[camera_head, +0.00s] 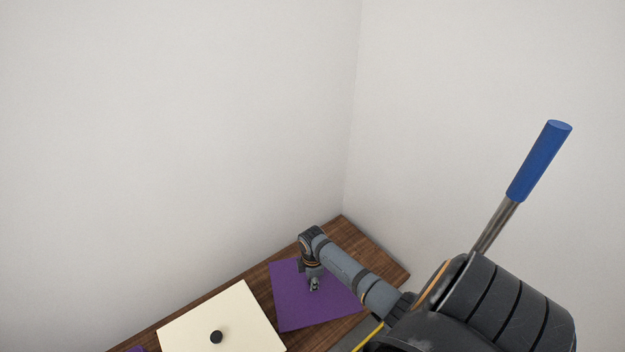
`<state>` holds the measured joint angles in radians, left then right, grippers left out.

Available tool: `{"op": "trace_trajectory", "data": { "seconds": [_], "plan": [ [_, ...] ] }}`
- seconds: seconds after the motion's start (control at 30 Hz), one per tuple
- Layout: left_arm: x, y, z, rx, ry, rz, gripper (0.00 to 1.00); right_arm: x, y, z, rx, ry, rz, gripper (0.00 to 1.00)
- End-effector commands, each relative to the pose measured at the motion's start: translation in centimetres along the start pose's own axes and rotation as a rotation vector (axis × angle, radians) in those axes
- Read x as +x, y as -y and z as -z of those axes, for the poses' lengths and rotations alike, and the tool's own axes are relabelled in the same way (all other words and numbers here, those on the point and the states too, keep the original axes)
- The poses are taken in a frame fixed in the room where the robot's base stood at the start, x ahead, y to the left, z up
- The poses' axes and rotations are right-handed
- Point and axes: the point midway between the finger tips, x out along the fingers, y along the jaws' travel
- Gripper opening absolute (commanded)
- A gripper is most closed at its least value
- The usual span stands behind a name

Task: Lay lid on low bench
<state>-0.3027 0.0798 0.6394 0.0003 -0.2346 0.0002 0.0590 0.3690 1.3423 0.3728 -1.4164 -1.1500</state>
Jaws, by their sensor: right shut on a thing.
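A flat purple square lid (293,312) is at the wooden bench (357,243), near its corner end. My right gripper (314,286) points down at the middle of the purple lid and is shut on it there. The grip point and any knob are hidden by the fingers. I cannot tell whether the lid touches the wood or hangs just above it. My left gripper is not in view.
A cream square panel (236,309) with a black knob (216,337) is left of the purple lid. Walls meet behind the bench. A blue-handled metal rod (538,162) rises behind my right arm. Bare wood shows at the far corner.

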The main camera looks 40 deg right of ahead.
Motion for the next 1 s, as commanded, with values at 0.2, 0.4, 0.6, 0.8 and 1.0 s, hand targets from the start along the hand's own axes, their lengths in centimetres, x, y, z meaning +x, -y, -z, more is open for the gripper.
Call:
{"op": "trace_trajectory", "data": {
  "seconds": [0.2,0.4,0.6,0.8,1.0],
  "plan": [
    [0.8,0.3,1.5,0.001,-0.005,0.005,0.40,3.4,0.1,0.0,0.000,0.000,0.002,0.00],
    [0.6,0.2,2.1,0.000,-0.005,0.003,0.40,3.9,0.0,0.0,0.000,0.000,-0.001,0.00],
    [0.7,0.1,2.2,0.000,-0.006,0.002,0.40,4.2,0.0,0.0,0.000,0.000,0.000,0.00],
    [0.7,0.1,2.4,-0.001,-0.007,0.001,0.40,4.1,0.0,0.0,0.000,0.000,0.000,0.49],
    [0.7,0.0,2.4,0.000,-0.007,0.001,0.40,4.1,0.0,0.0,0.000,0.000,0.001,0.50]
  ]
}}
